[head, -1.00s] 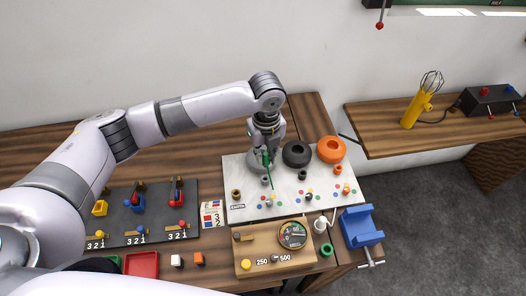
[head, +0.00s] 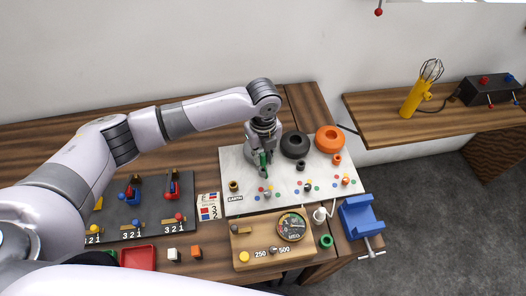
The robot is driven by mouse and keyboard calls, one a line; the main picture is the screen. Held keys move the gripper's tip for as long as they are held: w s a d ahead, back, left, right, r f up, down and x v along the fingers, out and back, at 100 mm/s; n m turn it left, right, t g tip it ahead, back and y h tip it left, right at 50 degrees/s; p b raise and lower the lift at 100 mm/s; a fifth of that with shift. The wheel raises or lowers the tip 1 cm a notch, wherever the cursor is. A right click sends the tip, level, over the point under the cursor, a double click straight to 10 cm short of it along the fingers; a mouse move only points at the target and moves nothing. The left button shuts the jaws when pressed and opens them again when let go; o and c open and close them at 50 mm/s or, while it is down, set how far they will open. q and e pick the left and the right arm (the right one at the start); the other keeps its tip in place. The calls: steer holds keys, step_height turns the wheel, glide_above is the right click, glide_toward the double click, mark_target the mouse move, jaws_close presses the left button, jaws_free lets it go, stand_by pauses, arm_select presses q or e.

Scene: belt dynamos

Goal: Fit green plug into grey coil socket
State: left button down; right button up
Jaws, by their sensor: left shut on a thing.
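My left gripper (head: 263,155) reaches down over the white board (head: 230,160) from the back left. It is shut on the green plug (head: 264,159), which points down, close above the board. The gripper covers most of the grey coil and its socket, so I cannot tell whether the plug touches the socket. A black coil (head: 295,144) and an orange coil (head: 329,138) stand on the board to the right. My right gripper is out of view.
A wooden gauge box (head: 272,252) stands in front of the board, with a blue vise (head: 361,216) to its right. A dark panel (head: 150,215) with coloured parts lies at left. A red tray (head: 138,257) is at the front.

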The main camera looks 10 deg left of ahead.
mark_target(263, 162)
arm_select(q)
steer(key=shift+f, duration=0.25)
steer(key=shift+r+p, duration=0.1)
steer(key=shift+p, duration=0.25)
stand_by(0.3)
stand_by(0.5)
steer(key=shift+p, duration=0.6)
stand_by(0.6)
steer(key=shift+f+b, duration=0.8)
steer(key=shift+f, duration=0.9)
steer(key=c, duration=1.4)
jaws_free()
steer(key=shift+o, duration=0.2)
steer(key=shift+r, duration=0.1)
step_height(263, 162, up, 12)
steer(key=shift+f, duration=0.1)
